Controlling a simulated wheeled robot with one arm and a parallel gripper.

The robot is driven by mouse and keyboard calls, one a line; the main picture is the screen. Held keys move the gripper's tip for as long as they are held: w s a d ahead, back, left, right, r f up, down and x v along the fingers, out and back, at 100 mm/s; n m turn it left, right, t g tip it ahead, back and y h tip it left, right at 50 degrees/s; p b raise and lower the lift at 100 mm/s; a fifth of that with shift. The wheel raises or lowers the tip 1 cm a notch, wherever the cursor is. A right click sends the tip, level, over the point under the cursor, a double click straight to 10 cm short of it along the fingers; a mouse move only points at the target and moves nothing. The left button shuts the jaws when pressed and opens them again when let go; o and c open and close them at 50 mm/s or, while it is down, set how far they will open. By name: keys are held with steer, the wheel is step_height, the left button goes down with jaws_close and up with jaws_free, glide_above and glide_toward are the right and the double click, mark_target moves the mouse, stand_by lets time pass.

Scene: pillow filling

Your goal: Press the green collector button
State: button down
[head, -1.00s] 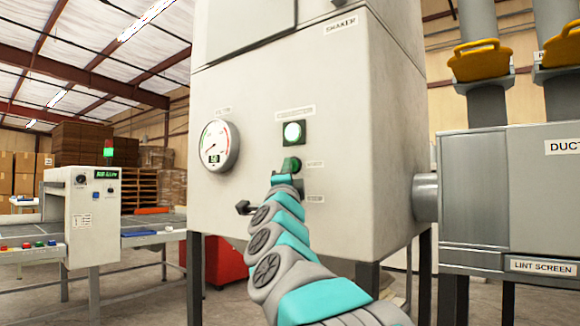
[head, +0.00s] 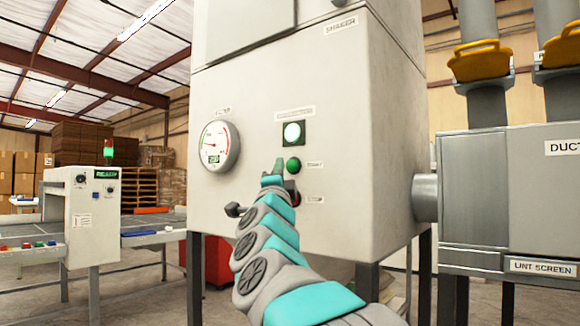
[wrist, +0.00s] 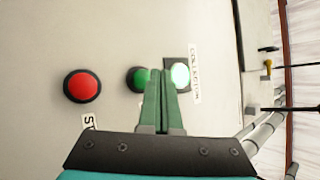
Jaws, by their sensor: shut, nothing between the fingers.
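On the grey shaker cabinet, the round green button (head: 293,165) sits below a lit square green lamp (head: 293,133). In the wrist view the green button (wrist: 135,79) is partly hidden behind my fingers, beside the glowing lamp (wrist: 180,75) with its collector label. A red button (wrist: 82,85) with a partly visible label is to the left there; in the head view it is mostly hidden by my arm. My gripper (head: 279,165) is shut and empty, its tips just left of the green button in the head view. I cannot tell whether they touch the panel.
A round gauge (head: 219,145) is on the cabinet left of the buttons, and a dark knob (head: 235,210) sticks out below it. A duct box (head: 515,195) joins the cabinet on the right. A conveyor machine (head: 92,215) stands at left.

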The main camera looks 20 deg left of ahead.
steer(key=s, duration=0.1)
steer(key=s+a, duration=0.1)
steer(key=s, duration=0.1)
steer(key=shift+s+a+p, duration=0.3)
steer(key=shift+s, duration=0.1)
steer(key=shift+s, duration=0.15)
stand_by(0.5)
